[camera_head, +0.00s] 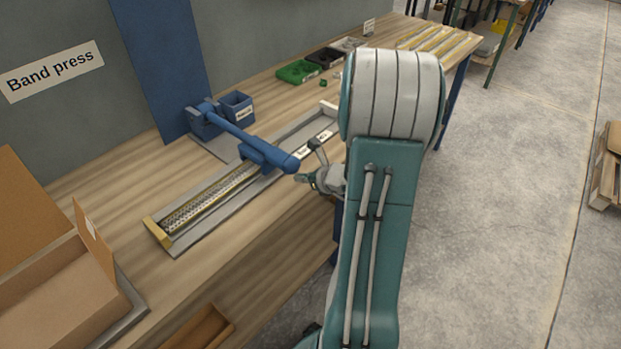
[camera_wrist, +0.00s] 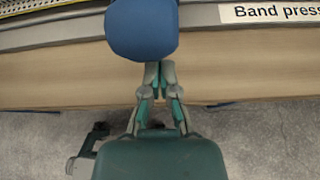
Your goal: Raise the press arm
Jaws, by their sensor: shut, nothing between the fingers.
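The blue press arm (camera_head: 237,133) reaches from its blue base (camera_head: 204,122) at the back of the bench over a metal track. Its thick handle end (camera_head: 283,161) points toward the front edge and lies low over the track. My gripper (camera_head: 302,178) is beside the handle's end, at its lower right in the head view. In the wrist view my gripper (camera_wrist: 158,68) has its fingers together, with the round blue handle end (camera_wrist: 142,28) just beyond the tips. I cannot tell whether they touch.
The track (camera_head: 205,207) holds a perforated yellow strip. An open cardboard box (camera_head: 65,290) stands at the front left. Green (camera_head: 298,71) and black (camera_head: 325,57) trays sit farther back. The bench's front edge (camera_wrist: 230,98) runs below my fingers in the wrist view.

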